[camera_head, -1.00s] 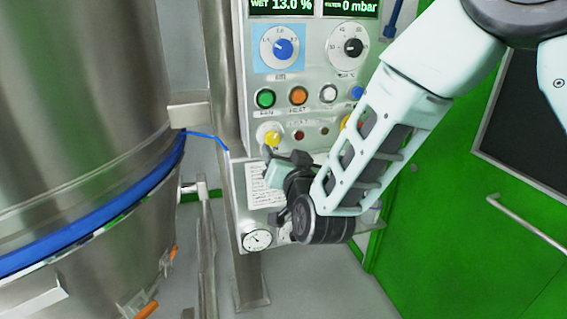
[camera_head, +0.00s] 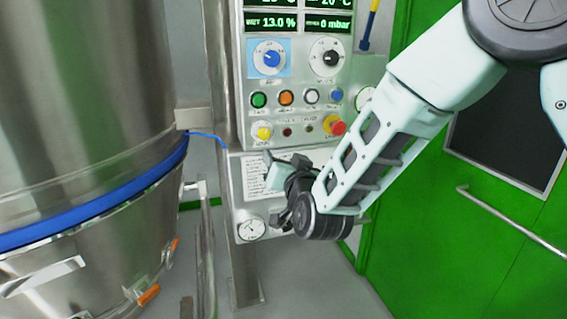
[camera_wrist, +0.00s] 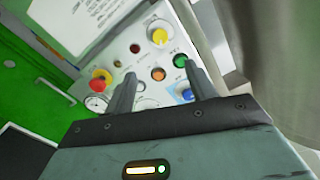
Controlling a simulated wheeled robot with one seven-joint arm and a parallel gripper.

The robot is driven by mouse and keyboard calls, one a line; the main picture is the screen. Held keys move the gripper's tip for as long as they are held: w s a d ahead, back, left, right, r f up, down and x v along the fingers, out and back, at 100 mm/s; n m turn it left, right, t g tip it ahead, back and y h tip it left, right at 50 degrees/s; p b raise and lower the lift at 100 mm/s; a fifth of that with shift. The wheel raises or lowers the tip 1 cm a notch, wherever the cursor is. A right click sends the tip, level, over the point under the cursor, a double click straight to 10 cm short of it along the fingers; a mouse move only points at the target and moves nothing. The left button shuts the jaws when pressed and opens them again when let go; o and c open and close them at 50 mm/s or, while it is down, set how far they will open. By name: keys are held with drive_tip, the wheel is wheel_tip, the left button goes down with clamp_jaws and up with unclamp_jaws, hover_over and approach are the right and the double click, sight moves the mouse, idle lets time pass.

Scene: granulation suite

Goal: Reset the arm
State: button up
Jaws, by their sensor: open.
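My arm reaches in from the upper right in the head view, folded down in front of the control panel (camera_head: 245,110). My gripper (camera_head: 272,190) is near the lower part of the panel, by the white printed label (camera_head: 252,178), and its fingers are partly hidden by my wrist. In the wrist view my gripper (camera_wrist: 160,88) shows two fingers spread apart with nothing between them. Beyond the fingers, the panel shows a yellow knob (camera_wrist: 159,36), a green button (camera_wrist: 180,60) and an orange button (camera_wrist: 158,74). I cannot tell any contact with the panel.
A large steel vessel (camera_head: 90,80) with a blue band (camera_head: 100,211) fills the left. A red emergency button (camera_head: 338,127) and a gauge (camera_head: 251,229) are close to my wrist. A green door (camera_head: 430,230) with a bar handle (camera_head: 510,222) stands at the right. Grey floor shows below.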

drive_tip(key=s+a+f+n+g+y, duration=0.1)
drive_tip(key=s+f+n+g+y, duration=0.2)
drive_tip(key=s+g, duration=0.55)
drive_tip(key=s+d+f+n+g+h, duration=0.1)
drive_tip(key=s+d+n+g+h, duration=0.1)
drive_tip(key=s+d, duration=0.3)
drive_tip(key=s+d+f+n+g+h, duration=0.1)
drive_tip(key=s+d+g+h, duration=0.2)
drive_tip(key=s, duration=1)
drive_tip(key=s+d+f+n+g+h, duration=0.1)
drive_tip(key=s+d+n+g+h, duration=0.1)
drive_tip(key=s+d, duration=0.4)
drive_tip(key=s+g, duration=0.1)
drive_tip(key=s, duration=0.3)
drive_tip(key=shift+d+f+n+g+h, duration=0.2)
drive_tip(key=shift+d+n+g+h, duration=0.1)
drive_tip(key=shift+d+g, duration=0.1)
drive_tip(key=shift+o, duration=0.3)
